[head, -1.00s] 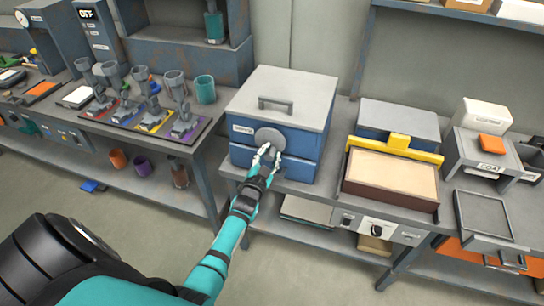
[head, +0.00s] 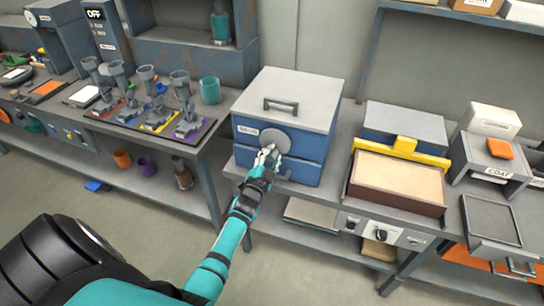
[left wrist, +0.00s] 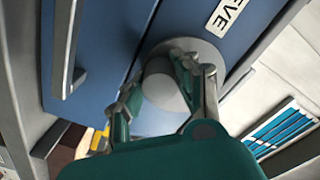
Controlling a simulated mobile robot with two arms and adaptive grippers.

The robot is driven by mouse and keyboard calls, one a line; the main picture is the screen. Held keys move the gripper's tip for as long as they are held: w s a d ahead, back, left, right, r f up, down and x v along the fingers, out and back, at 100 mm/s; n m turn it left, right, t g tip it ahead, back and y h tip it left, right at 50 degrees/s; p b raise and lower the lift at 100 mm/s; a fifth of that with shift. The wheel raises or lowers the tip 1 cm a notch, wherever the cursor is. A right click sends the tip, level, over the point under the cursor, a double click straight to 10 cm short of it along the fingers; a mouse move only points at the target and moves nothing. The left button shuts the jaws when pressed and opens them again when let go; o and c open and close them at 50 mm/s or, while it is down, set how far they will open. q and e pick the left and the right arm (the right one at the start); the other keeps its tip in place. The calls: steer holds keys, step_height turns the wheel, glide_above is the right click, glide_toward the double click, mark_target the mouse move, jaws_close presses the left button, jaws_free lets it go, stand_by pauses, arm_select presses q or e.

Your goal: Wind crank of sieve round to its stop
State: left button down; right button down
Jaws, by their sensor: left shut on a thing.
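The sieve (head: 262,144) is a blue box with a grey lid and a top handle, standing on the middle bench. Its crank (head: 279,137) is a round grey disc on the front, beside a white label. My left gripper (head: 267,157) is at the lower left of the disc. In the left wrist view, the left gripper's fingers (left wrist: 160,92) are shut around the crank's grey round knob (left wrist: 162,82), in front of the disc. The fingers hide part of the knob and disc. My right gripper is in neither view.
Right of the sieve stands a box with a yellow bar (head: 403,147) and a pale top. A grey tray (head: 492,222) lies farther right. On the left bench are a teal cup (head: 210,91) and several grey funnel-topped pieces on coloured mats.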

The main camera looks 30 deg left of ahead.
arm_select(q)
steer(key=shift+f, duration=0.15)
steer(key=c, duration=1)
jaws_free()
steer(key=shift+s, duration=0.1)
steer(key=v, duration=1.2)
